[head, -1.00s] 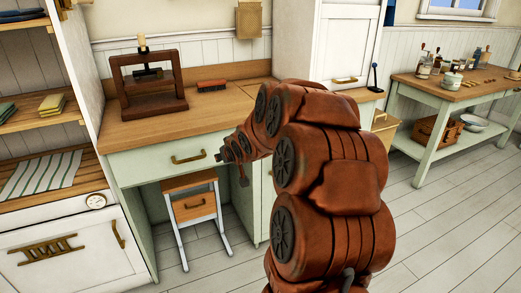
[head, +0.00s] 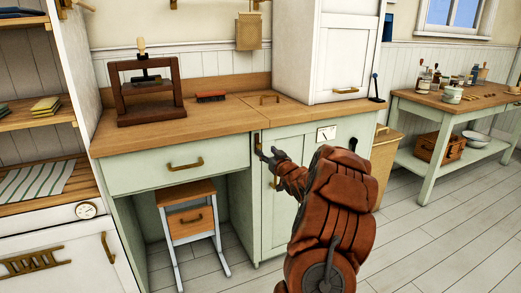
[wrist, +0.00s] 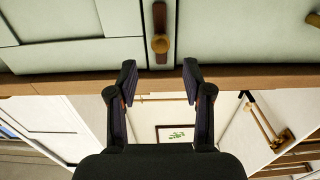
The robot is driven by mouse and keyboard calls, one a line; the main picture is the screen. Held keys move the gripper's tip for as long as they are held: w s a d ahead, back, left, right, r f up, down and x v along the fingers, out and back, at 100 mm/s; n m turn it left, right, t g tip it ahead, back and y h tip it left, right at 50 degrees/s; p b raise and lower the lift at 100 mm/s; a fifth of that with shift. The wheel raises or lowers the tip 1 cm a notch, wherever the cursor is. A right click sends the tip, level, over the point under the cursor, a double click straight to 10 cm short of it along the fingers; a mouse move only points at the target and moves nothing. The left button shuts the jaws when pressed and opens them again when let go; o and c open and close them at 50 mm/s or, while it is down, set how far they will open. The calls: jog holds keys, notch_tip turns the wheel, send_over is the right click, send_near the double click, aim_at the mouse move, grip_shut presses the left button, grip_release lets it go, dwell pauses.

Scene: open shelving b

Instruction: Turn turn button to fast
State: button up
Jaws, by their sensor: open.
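The turn button (wrist: 159,18) is a narrow dark wooden strip with a round brass knob (wrist: 160,43) at one end. It stands upright, along the door edge, in the wrist view. In the head view the turn button (head: 257,143) is small, at the top left of the green cabinet door (head: 286,160) under the counter. My gripper (wrist: 159,75) is open and empty, its two fingers on either side of the line of the knob and apart from it. In the head view my gripper (head: 267,155) is close by the turn button and partly covers the door.
The wooden counter edge (wrist: 230,76) crosses the wrist view, which looks upside down. A drawer (head: 180,164) with a brass handle is left of the cabinet, above a small stool (head: 190,212). A press (head: 149,92) and a red brush (head: 211,97) stand on the counter.

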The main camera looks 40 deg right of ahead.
aim_at(260, 146)
jog(key=shift+x, duration=3.1)
jog(key=shift+f, duration=0.15)
jog(key=shift+c, duration=0.2)
grip_shut()
